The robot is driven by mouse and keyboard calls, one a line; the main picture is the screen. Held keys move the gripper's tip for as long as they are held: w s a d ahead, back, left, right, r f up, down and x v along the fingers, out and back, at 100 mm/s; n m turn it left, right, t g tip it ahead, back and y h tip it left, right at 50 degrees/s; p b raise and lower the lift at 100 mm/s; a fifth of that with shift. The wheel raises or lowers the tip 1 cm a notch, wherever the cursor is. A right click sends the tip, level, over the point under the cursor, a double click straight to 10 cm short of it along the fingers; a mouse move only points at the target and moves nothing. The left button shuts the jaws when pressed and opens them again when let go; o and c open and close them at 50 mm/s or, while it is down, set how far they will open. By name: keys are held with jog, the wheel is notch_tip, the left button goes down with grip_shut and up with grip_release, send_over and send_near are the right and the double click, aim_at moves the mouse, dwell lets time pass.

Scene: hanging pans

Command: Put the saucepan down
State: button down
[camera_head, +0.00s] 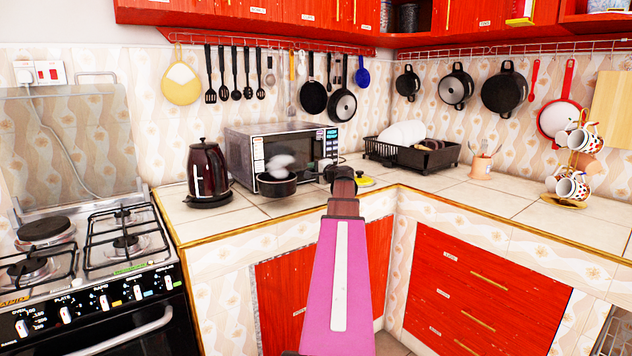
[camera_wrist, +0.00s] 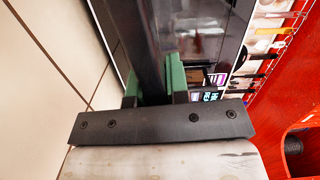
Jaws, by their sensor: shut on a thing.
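The saucepan (camera_head: 277,185) is small and black, upright, in front of the microwave in the head view. Its handle points right, toward my gripper (camera_head: 342,180). I cannot tell whether its base touches the counter (camera_head: 350,215) or hangs just above it. My arm hides part of the area around the grip. In the wrist view, my gripper (camera_wrist: 156,88) has green fingers closed on both sides of the dark saucepan handle (camera_wrist: 150,45). The pan's bowl is not clear in that view.
The microwave (camera_head: 290,150) stands right behind the saucepan. A dark kettle (camera_head: 207,170) is to its left, and the stove (camera_head: 85,245) farther left. A yellow-green item (camera_head: 362,182) lies right of my gripper. A black dish rack (camera_head: 412,153) stands behind.

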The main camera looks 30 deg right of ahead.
jog(key=shift+s+d+f, duration=0.25)
jog(key=shift+d+f, duration=0.25)
jog(key=shift+d, duration=0.15)
jog(key=shift+f, duration=2)
jog(key=c, duration=1.1)
grip_release()
jog(key=shift+s, duration=0.2)
jog(key=s+d, duration=0.2)
jog(key=s, duration=0.9)
jog(key=shift+s, duration=0.25)
